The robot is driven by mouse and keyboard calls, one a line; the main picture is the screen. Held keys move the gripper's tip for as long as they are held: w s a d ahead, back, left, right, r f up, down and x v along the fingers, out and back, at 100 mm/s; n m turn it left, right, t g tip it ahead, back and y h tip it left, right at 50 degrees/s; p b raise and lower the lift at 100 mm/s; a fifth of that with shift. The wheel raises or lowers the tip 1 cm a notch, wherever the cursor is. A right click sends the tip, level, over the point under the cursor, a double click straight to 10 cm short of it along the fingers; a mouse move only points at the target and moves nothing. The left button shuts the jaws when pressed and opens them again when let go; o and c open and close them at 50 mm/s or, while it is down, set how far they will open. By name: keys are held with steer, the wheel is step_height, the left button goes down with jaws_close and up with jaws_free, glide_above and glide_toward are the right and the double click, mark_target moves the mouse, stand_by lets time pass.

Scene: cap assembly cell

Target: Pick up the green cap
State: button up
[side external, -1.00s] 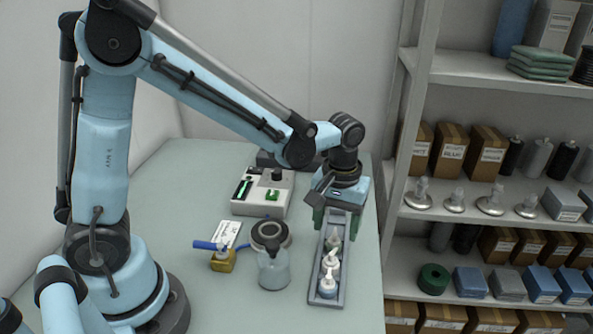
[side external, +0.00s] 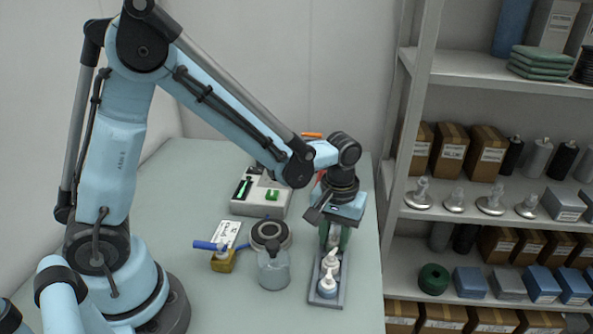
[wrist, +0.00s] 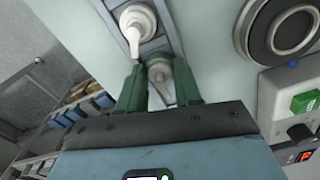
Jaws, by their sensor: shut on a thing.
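My gripper (wrist: 160,84) has two dark green fingers. White pump caps (side external: 328,285) stand in the front part of the tray. One white pump cap (wrist: 138,24) shows just beyond my fingers in the wrist view.
Left of the tray stand a clear jar (side external: 273,270), a round dark-ringed device (side external: 270,235) and a yellow block with a blue handle (side external: 222,262). A control box (side external: 250,207) with a green switch is behind. Shelves (side external: 480,70) stand on the right.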

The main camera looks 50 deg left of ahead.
steer(key=shift+r, duration=0.2)
steer(key=shift+r, duration=0.2)
step_height(320, 180, up, 3)
steer(key=shift+r, duration=0.1)
steer(key=s+d+r, duration=0.7)
steer(key=d, duration=0.1)
steer(key=s+a+f+n, duration=0.15)
steer(key=a+n, duration=0.25)
steer(key=a, duration=1.5)
steer(key=shift+s+d+f, duration=0.1)
steer(key=shift+f, duration=1.4)
steer(key=shift+d+f, duration=0.1)
steer(key=shift+f, duration=1.35)
steer(key=shift+f, duration=0.35)
steer(key=shift+f, duration=0.25)
steer(key=shift+f, duration=0.1)
